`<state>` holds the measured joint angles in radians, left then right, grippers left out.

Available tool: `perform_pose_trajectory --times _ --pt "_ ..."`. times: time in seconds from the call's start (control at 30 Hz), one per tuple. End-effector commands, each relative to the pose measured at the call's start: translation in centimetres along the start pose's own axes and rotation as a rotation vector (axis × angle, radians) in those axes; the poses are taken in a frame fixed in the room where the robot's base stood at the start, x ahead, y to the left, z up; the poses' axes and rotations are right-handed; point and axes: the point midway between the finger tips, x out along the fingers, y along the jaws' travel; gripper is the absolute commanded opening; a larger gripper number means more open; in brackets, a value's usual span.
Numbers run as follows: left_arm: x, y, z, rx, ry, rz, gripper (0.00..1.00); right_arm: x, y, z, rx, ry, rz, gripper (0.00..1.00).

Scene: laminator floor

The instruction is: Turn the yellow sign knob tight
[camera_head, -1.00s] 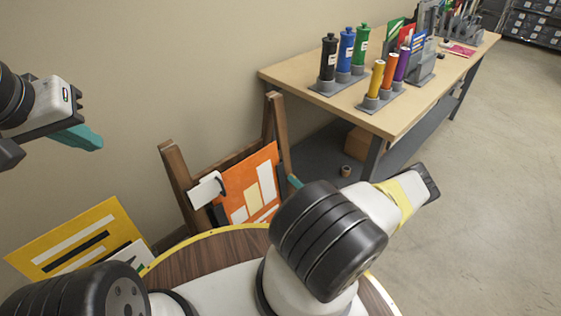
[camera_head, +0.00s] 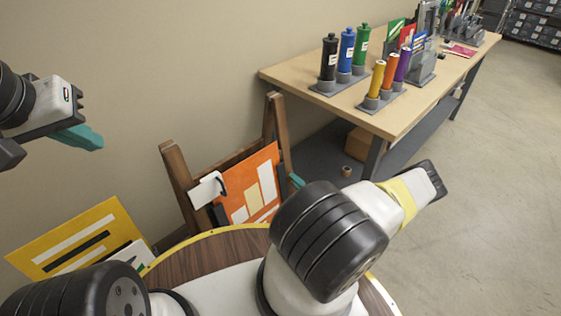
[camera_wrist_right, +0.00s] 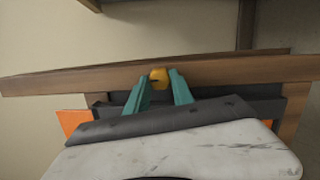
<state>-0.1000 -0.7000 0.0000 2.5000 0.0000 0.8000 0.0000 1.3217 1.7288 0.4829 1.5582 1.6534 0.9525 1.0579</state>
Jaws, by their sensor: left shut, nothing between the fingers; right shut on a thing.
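The yellow knob (camera_wrist_right: 159,77) shows in the right wrist view, in front of a wooden bar (camera_wrist_right: 215,71). The teal fingertips of my right gripper (camera_wrist_right: 159,82) are on either side of it, shut on it. In the head view the knob is hidden and only a bit of right gripper teal (camera_head: 296,181) shows beside my arm. An orange sign (camera_head: 268,180) with white and cream blocks stands in the wooden frame (camera_head: 178,178). My left gripper (camera_head: 85,138) is shut and empty at the upper left, well away from the frame.
A yellow sign (camera_head: 78,240) leans on the wall at the lower left. A round wooden tabletop (camera_head: 195,262) is in front. A workbench (camera_head: 410,112) with coloured bottles stands at the back right. The floor (camera_head: 490,190) at right is clear.

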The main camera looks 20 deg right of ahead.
Motion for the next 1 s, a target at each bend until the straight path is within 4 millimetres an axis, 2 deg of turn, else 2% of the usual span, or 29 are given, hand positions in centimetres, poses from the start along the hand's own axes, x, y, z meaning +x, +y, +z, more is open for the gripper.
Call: perform_pose_trajectory --times 0.37,0.4,0.43,0.77,0.87,1.0 --pt "0.0 0.0 0.0 0.0 0.0 0.0 0.0 0.0 0.0 0.2 0.004 -0.003 -0.001 0.0" --pt "0.0 0.0 0.0 0.0 0.0 0.0 0.0 0.0 0.0 0.2 0.004 -0.003 -0.001 0.34" --pt "0.0 0.0 0.0 0.0 0.0 0.0 0.0 0.0 0.0 0.2 0.004 -0.003 -0.001 0.37" --pt "0.0 0.0 0.0 0.0 0.0 0.0 0.0 -0.2 0.0 0.1 0.003 -0.001 -0.001 0.37" --pt "0.0 0.0 0.0 0.0 0.0 0.0 0.0 -1.2 -0.1 0.2 0.003 -0.002 -0.002 0.37" --pt "0.0 0.0 0.0 0.0 0.0 0.0 0.0 -3.6 -0.1 0.2 0.003 -0.003 -0.003 0.37"
